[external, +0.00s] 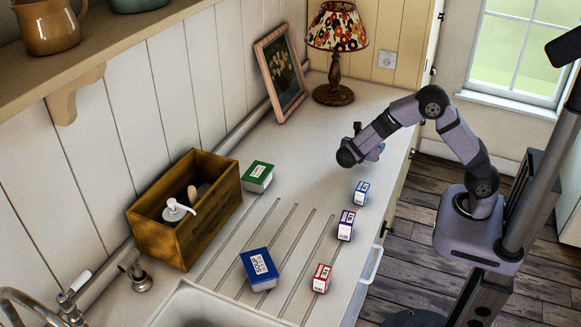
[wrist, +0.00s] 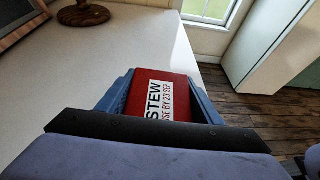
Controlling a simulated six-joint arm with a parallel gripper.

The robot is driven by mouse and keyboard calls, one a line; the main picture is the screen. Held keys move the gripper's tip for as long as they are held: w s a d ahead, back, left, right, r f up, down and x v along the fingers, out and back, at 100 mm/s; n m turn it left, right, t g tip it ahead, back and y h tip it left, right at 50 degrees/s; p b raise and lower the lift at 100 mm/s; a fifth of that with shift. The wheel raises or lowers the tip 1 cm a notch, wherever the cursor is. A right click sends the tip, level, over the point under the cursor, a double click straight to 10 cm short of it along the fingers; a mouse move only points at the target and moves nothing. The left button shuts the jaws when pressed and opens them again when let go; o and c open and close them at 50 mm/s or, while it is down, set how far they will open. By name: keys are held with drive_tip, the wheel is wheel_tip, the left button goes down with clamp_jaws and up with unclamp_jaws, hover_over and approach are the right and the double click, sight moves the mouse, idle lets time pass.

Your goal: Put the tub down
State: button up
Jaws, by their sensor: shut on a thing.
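A red tub with a white label reading "STEW" (wrist: 182,92) sits between the blue fingers of my gripper in the wrist view. My gripper (external: 374,153) is shut on it, over the far right part of the pale counter (external: 310,150) in the external view. In that view the tub is hidden by the gripper and wrist. I cannot tell whether the tub touches the counter.
A green-lidded tub (external: 257,175), a blue soup tub (external: 260,268) and small blue (external: 360,192), purple (external: 346,225) and red (external: 321,277) boxes stand on the counter. A wooden crate (external: 170,235), picture frame (external: 270,60) and lamp (external: 333,92) line the wall. Bare counter lies between.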

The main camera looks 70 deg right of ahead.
wheel_tip(320, 180, up, 6)
drive_tip(key=shift+r+b, duration=0.2)
drive_tip(key=shift+b, duration=0.1)
drive_tip(key=w+a+f+n+t+b, duration=0.1)
drive_tip(key=w+a+n+t, duration=0.15)
drive_tip(key=a, duration=0.55)
drive_tip(key=w+a+f+n+t, duration=0.1)
drive_tip(key=w+a+n+t, duration=0.15)
drive_tip(key=a, duration=0.45)
wheel_tip(320, 180, up, 2)
drive_tip(key=n+t+y, duration=0.9)
drive_tip(key=n, duration=0.1)
hover_over(283, 221)
drive_tip(key=shift+m, duration=0.3)
drive_tip(key=shift+w+f+p, duration=0.1)
drive_tip(key=shift+f+p, duration=0.2)
drive_tip(key=shift+f, duration=4.6)
drive_tip(key=shift+f, duration=0.2)
drive_tip(key=o, duration=1.3)
drive_tip(key=shift+h, duration=0.3)
drive_tip(key=shift+c, duration=0.2)
drive_tip(key=shift+r, duration=0.15)
